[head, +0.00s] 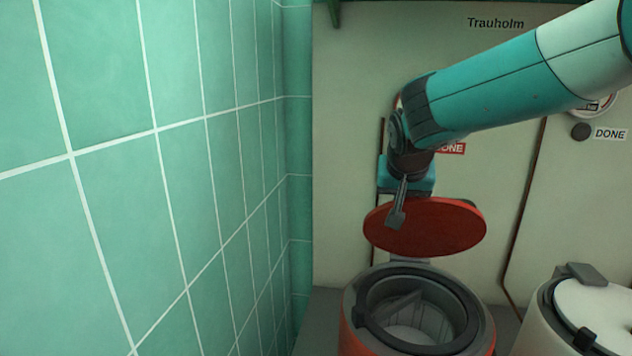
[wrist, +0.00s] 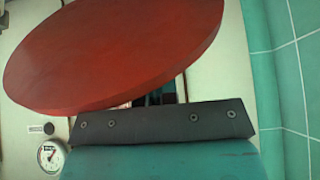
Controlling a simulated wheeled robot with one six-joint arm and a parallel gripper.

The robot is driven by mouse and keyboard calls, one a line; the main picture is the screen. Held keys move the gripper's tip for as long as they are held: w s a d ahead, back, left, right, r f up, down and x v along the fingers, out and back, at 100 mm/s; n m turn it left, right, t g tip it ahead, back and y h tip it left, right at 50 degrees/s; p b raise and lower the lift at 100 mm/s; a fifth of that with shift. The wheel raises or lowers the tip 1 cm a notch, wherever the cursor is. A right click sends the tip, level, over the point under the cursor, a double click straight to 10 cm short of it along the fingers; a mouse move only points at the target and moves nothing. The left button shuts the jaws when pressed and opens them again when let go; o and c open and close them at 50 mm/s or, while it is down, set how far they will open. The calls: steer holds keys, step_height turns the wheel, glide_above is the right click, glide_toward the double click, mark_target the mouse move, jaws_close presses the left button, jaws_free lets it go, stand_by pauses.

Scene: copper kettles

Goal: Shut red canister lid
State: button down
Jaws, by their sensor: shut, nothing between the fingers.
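The red canister (head: 360,335) stands at the bottom centre of the head view, its dark-rimmed mouth open and a grey shape visible inside. Its round red lid (head: 440,228) stands raised above the mouth, tilted, with a grey hinge piece below it. My gripper (head: 396,217) is shut and empty, pointing down in front of the lid's left part. In the wrist view the lid (wrist: 115,50) fills the upper left, just beyond my dark gripper (wrist: 165,120). I cannot tell whether the gripper touches the lid.
A green tiled wall (head: 150,180) runs along the left. A pale panel (head: 350,70) stands behind the canister. A white canister (head: 595,310) with its lid down stands at the right. A round gauge (wrist: 50,155) shows in the wrist view.

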steer(key=s+f+b, duration=0.4)
steer(key=shift+a+f, duration=0.25)
steer(key=shift+a, duration=0.15)
steer(key=shift+r, duration=0.2)
stand_by(0.3)
step_height(320, 180, up, 12)
steer(key=p, duration=1)
steer(key=shift+f, duration=0.1)
